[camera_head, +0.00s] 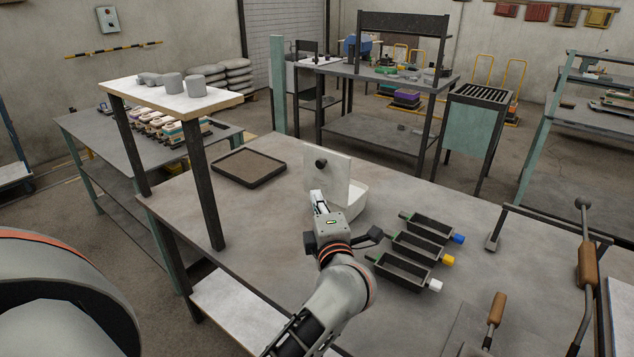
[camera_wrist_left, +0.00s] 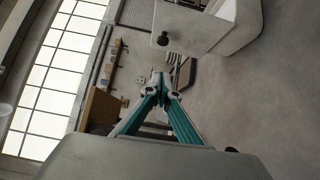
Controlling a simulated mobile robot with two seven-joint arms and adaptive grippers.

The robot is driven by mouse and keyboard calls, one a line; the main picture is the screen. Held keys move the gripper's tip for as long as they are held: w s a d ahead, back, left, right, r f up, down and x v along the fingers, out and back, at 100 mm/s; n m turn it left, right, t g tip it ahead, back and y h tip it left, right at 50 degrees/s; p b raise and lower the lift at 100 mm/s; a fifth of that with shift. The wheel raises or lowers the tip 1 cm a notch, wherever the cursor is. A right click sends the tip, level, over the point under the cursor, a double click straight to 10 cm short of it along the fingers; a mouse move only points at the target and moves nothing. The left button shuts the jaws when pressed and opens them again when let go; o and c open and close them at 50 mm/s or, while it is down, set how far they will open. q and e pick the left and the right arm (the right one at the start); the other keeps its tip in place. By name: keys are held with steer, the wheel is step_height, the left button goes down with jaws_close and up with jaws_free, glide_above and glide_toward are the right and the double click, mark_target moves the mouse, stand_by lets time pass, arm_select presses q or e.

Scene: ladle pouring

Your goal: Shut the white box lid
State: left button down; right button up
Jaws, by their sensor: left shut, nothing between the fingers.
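The white box (camera_head: 354,203) stands on the workbench, partly hidden behind my left arm. Its white lid (camera_head: 330,174) stands upright, so the box is open. A dark round knob (camera_head: 321,163) sits on the lid's outer face, towards the left. My left gripper (camera_head: 317,196) is just in front of the lid's lower part, below the knob; I cannot tell if it touches. In the left wrist view the teal fingers (camera_wrist_left: 165,78) meet at their tips with nothing between them. The knob (camera_wrist_left: 163,39) and lid (camera_wrist_left: 190,22) show beyond the tips. My right gripper is not in view.
Several dark trays (camera_head: 408,268) with coloured ends lie right of the box. A shallow dark tray (camera_head: 249,182) lies behind left. A raised shelf (camera_head: 172,104) with grey cups stands at left. Wooden-handled tools (camera_head: 496,309) are at front right. The bench left of my arm is clear.

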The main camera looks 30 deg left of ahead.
arm_select(q)
steer(key=w+d+x, duration=0.1)
steer(key=d+x, duration=0.1)
steer(key=x, duration=1)
steer(key=shift+w, duration=0.4)
steer(key=shift+a+r, duration=0.1)
steer(key=shift+r, duration=0.05)
